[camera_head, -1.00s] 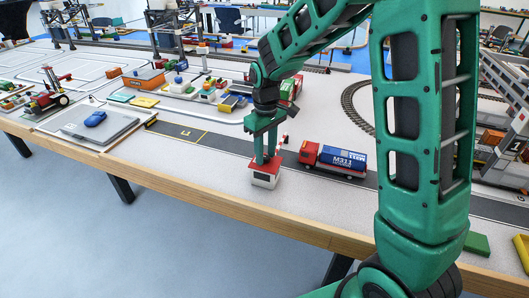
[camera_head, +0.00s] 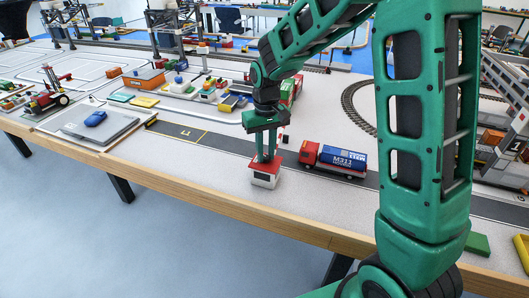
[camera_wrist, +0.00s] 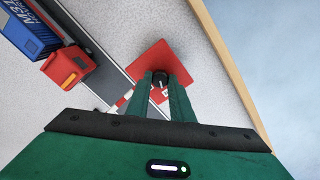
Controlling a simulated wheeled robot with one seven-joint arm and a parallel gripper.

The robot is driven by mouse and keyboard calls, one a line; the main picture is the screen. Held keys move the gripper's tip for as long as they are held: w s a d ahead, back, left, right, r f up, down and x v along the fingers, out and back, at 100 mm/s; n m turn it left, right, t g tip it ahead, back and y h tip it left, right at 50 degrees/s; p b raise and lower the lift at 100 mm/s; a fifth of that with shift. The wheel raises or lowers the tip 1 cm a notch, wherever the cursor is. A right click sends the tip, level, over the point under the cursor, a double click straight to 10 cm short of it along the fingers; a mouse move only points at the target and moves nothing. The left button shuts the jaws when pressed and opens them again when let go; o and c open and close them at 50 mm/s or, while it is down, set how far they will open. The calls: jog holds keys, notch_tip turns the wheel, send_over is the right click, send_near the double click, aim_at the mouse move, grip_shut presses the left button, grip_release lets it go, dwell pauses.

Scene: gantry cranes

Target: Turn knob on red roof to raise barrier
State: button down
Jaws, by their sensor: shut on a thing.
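A small white booth with a red roof (camera_head: 265,167) stands near the table's front edge, beside the grey road. The red roof also shows in the wrist view (camera_wrist: 158,54), with a dark round knob (camera_wrist: 160,79) on it. My gripper (camera_head: 266,157) points down onto the roof and is shut on the knob, its two fingers on either side of it. A red-and-white striped barrier (camera_wrist: 122,100) shows beside the booth in the wrist view, partly hidden by my gripper. Its angle is hard to tell.
A red truck with a blue container (camera_head: 341,159) stands on the road just right of the booth. The table's wooden front edge (camera_head: 215,203) is close. A grey plate with a blue piece (camera_head: 96,118) lies further left.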

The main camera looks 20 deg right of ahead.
aim_at(266, 156)
jog(key=m, duration=0.6)
jog(key=shift+d+m, duration=0.1)
jog(key=shift+m, duration=0.2)
jog(key=m, duration=0.3)
jog(key=shift+w, duration=0.1)
jog(key=shift+m, duration=1.7)
jog(key=c, duration=1.6)
grip_release()
jog(key=shift+o, duration=0.2)
notch_tip(266, 156, up, 11)
